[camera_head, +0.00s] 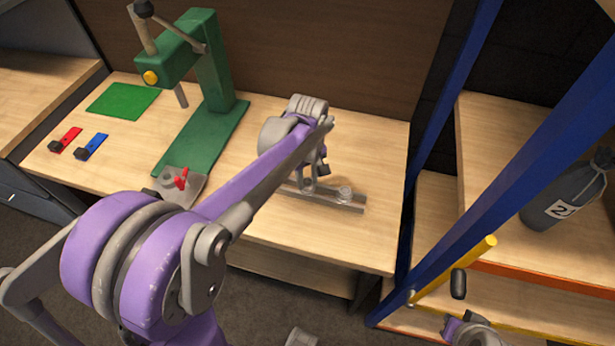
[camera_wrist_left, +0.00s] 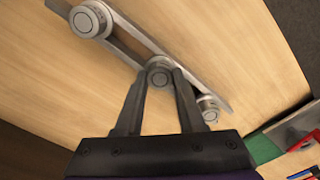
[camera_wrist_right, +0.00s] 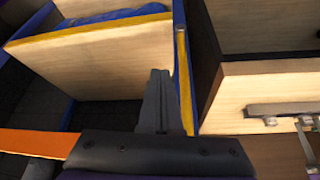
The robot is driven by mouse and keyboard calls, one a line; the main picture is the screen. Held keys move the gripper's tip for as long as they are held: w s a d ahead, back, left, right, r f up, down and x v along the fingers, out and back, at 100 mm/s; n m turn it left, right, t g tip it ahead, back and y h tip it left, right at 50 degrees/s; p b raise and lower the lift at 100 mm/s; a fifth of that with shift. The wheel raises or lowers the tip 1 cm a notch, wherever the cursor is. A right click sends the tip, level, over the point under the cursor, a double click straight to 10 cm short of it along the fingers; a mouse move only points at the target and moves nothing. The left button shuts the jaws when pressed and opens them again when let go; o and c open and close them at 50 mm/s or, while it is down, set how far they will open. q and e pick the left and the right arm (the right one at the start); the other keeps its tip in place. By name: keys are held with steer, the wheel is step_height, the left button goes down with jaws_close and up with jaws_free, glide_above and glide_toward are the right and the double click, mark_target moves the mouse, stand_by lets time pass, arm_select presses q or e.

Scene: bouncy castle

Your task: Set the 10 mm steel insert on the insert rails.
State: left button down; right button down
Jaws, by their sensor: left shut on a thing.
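The insert rails (camera_wrist_left: 135,45), two parallel grey bars with a gap between them, lie on the wooden bench; they also show in the head view (camera_head: 352,206). My left gripper (camera_wrist_left: 160,75) is shut on a round steel insert (camera_wrist_left: 158,64) at the rails, between two other round inserts. A larger insert (camera_wrist_left: 90,20) sits at one end and a smaller one (camera_wrist_left: 208,110) at the other. I cannot tell whether the held insert touches the rails. In the head view my left gripper (camera_head: 312,182) hides it. My right gripper (camera_wrist_right: 157,100) is shut and empty, beside a yellow post.
A green press (camera_head: 222,85) stands on the bench (camera_head: 270,215) left of the rails, with a green mat (camera_head: 122,101) and red (camera_head: 66,140) and blue (camera_head: 91,147) pieces. A blue-framed shelf (camera_head: 500,190) with a grey bag (camera_head: 562,200) is at the right. Bench right of the rails is clear.

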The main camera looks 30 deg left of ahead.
arm_select(q)
steer(key=shift+c, duration=2.2)
jaws_free()
step_height(320, 180, up, 11)
steer(key=shift+p, duration=0.45)
